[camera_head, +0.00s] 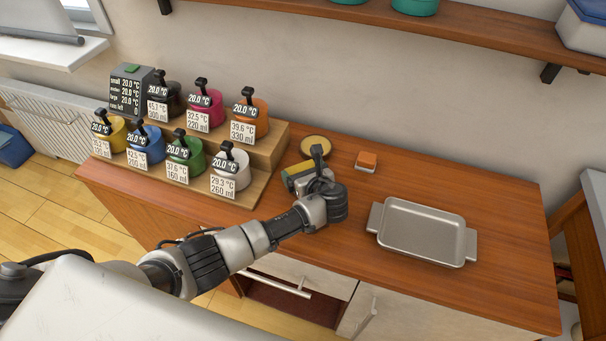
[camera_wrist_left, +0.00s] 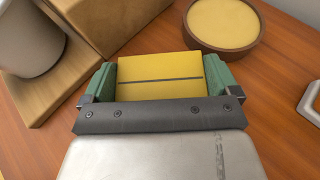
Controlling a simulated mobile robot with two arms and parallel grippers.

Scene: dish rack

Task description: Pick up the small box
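The small box is yellow with a dark line across it and shows in the left wrist view (camera_wrist_left: 160,72). In the head view only a little of it shows (camera_head: 297,168), behind my wrist. My left gripper (camera_head: 303,176) points down at the counter between the stepped stand and the tray. In the left wrist view its green finger pads (camera_wrist_left: 160,84) lie against both sides of the box, with no clear gap. The box's lower part is hidden, and I cannot tell whether it still touches the counter. My right gripper is out of view.
A wooden stepped stand (camera_head: 262,157) with several coloured containers is close on the left. A round yellow-topped dish (camera_head: 316,146) is behind the gripper. An orange-and-white block (camera_head: 366,161) and a grey metal tray (camera_head: 419,228) are on the right. Counter between them is clear.

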